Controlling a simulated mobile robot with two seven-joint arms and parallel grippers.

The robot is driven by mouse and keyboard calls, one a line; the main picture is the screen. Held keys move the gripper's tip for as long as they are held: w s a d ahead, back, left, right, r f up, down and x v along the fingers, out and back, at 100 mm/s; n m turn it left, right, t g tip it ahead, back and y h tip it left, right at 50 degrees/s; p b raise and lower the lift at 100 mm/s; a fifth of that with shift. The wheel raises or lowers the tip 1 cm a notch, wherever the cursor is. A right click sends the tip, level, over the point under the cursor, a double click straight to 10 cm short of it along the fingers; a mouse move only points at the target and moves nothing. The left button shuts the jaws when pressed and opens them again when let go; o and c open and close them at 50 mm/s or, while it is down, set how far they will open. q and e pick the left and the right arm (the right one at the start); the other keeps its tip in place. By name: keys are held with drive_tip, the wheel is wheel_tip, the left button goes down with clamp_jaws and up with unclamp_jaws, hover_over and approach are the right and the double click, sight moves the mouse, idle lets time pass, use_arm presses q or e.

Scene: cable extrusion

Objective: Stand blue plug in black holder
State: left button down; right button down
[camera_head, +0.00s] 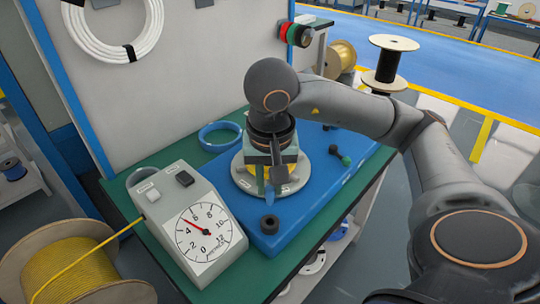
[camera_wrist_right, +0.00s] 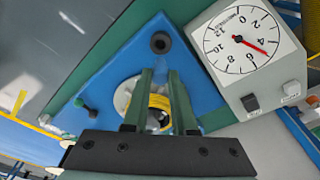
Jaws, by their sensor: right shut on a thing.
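My right gripper (camera_head: 270,180) is over the round grey disc with the yellow coil on the blue board, its fingers pointing down. It is shut on the blue plug (camera_head: 271,199), whose tip shows below the fingers. The black holder (camera_head: 269,223) stands on the board just in front of the plug, and the plug is apart from it. In the right wrist view the black holder (camera_wrist_right: 160,42) lies beyond the fingertips (camera_wrist_right: 162,75); the plug is hard to tell from the blue board there. My left gripper is not in view.
The blue board (camera_head: 308,190) lies on a green table. A grey meter box (camera_head: 192,225) with a dial stands left of the holder. A green plug (camera_head: 346,160) is by another black holder (camera_head: 334,149) at the back right. A blue ring (camera_head: 220,136) lies behind.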

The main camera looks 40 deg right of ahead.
sight(270, 203)
drive_tip(key=shift+f+b, duration=0.8)
drive_tip(key=shift+f, duration=0.2)
drive_tip(key=shift+f+b, duration=2.6)
drive_tip(key=shift+b, duration=0.05)
drive_tip(key=shift+f+b, duration=0.4)
drive_tip(key=c, duration=0.6)
unclamp_jaws()
drive_tip(key=shift+c, duration=0.2)
